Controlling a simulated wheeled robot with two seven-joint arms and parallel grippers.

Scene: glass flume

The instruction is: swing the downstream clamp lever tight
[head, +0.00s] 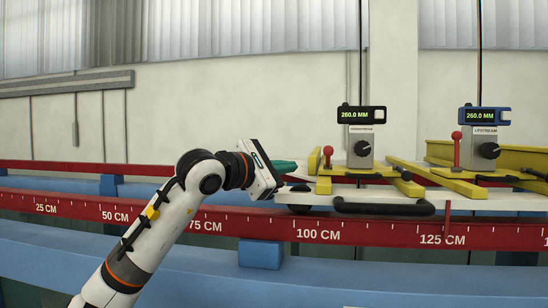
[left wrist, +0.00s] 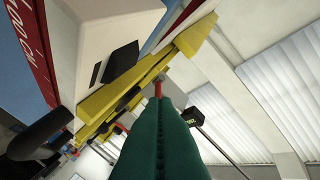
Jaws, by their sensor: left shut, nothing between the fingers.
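The downstream gauge (head: 362,135) has a black-framed display reading 260.0 MM and stands on a yellow carriage on the left. Its red-knobbed clamp lever (head: 328,151) sits just left of the gauge and looks short from here; its exact angle is hard to tell. My left gripper (head: 295,165) has green fingers, shut and empty, pointing right toward the lever with a small gap in the picture. In the left wrist view the shut green fingers (left wrist: 161,118) fill the lower middle, and the red lever (left wrist: 158,89) shows just beyond their tips. My right gripper is not in view.
The upstream gauge (head: 486,135), with a blue-framed display and its own upright red lever (head: 457,138), stands on the right. A white carriage plate with a black handle (head: 384,207) lies below the downstream gauge. A red centimetre rail (head: 300,229) runs across the front.

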